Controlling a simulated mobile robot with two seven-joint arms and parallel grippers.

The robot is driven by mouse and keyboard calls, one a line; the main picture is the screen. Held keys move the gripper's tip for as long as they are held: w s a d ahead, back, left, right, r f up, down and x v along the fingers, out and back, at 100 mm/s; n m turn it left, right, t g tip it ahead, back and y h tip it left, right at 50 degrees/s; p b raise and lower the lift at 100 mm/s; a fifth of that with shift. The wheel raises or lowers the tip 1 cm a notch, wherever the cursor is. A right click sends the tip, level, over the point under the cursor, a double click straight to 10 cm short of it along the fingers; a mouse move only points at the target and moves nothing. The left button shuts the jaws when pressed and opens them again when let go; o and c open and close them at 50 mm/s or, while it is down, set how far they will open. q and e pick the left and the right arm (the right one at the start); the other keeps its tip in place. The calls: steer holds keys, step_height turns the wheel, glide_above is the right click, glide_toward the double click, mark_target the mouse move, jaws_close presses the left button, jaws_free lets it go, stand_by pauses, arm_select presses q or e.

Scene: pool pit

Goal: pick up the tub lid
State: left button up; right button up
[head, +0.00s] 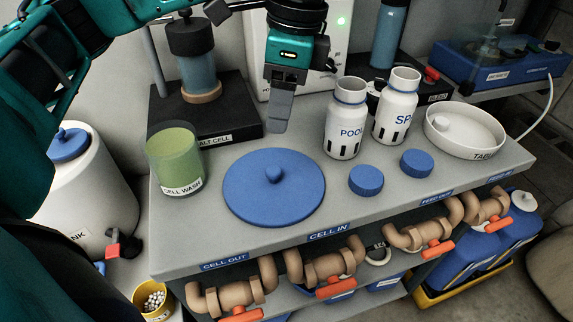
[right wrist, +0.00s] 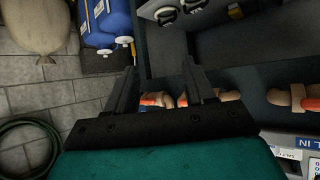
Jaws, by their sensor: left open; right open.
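The tub lid, a large round blue disc (head: 260,205) with a small knob in its middle, lies flat on the grey bench top near the front edge, above the CELL IN label. My left gripper (head: 281,122) hangs above the bench just behind the lid, fingers down, apart from it and empty. It is open, though from this angle its fingers overlap. My right gripper (right wrist: 160,68) shows in the right wrist view, open with nothing between its fingers. The lid is not recognisable in that view.
A green CELL WASH beaker (head: 175,160) stands left of the lid. Two small blue caps (head: 366,180) (head: 416,163), white POOL (head: 347,120) and SPA (head: 396,105) bottles and a white dish (head: 465,128) stand to the right. Tan pipes with orange valve handles (head: 336,288) run below the bench edge.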

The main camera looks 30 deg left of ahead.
arm_select(q)
steer(key=b, duration=0.2)
glide_above(274, 169)
step_height(274, 169, down, 7)
steer(key=shift+w+r, duration=0.1)
steer(key=shift+w, duration=0.05)
step_height(274, 169, down, 5)
steer(key=shift+d+r+b, duration=0.1)
steer(key=shift+d+b, duration=0.05)
steer(key=shift+b, duration=0.6)
steer(key=shift+f, duration=0.5)
steer(key=c, duration=0.6)
jaws_close()
arm_select(e)
steer(key=shift+w+a+f, duration=0.15)
steer(key=shift+a+f, duration=0.55)
steer(key=shift+f, duration=0.1)
